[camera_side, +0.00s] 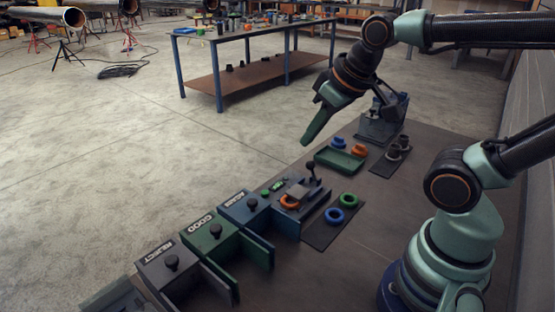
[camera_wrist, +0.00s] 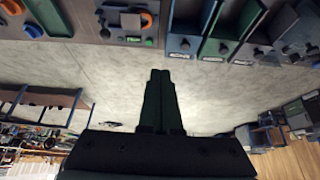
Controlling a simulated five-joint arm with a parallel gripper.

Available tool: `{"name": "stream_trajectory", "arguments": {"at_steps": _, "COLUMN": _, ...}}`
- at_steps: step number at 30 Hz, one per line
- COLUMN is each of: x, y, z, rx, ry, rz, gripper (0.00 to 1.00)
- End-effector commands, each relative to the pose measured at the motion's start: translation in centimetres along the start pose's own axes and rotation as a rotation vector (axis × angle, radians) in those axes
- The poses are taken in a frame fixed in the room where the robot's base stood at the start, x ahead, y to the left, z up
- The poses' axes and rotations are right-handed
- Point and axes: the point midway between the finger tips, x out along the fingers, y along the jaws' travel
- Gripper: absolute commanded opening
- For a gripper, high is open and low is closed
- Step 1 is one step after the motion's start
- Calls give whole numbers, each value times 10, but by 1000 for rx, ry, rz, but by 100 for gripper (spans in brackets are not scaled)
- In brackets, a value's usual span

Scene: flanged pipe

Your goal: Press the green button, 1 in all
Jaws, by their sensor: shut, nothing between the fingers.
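A small green button (camera_side: 265,193) appears on the back edge of a grey-blue station, between the blue bin and the lever. A green spot, likely the same button (camera_wrist: 149,42), shows on the station in the wrist view. The station also carries an orange ring (camera_side: 290,202), a grey block and a black-knobbed lever (camera_side: 311,170). My gripper (camera_side: 307,143) is shut and empty, high above the bench and pointing down-left, well apart from the button. Its closed fingers (camera_wrist: 160,74) show in the wrist view against the floor.
Labelled bins in grey (camera_side: 171,281), green (camera_side: 211,243) and blue (camera_side: 246,214) stand left of the station. A mat (camera_side: 320,236) holds blue and green rings. A green tray (camera_side: 338,161), loose rings and grey fittings (camera_side: 394,151) lie behind. Open floor lies beyond the bench.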

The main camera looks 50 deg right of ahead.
Motion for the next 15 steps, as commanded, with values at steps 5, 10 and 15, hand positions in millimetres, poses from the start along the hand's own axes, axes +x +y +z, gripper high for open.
{"name": "stream_trajectory", "arguments": {"at_steps": 5, "x": 0, "y": 0, "z": 0, "rx": 0, "ry": 0, "rz": 0, "gripper": 0}}
{"name": "stream_trajectory", "arguments": {"at_steps": 10, "x": 0, "y": 0, "z": -2, "rx": 0, "ry": -6, "rz": 0, "gripper": 0}}
{"name": "stream_trajectory", "arguments": {"at_steps": 15, "x": 4, "y": 2, "z": -14, "rx": -1, "ry": -53, "rz": 3, "gripper": 0}}
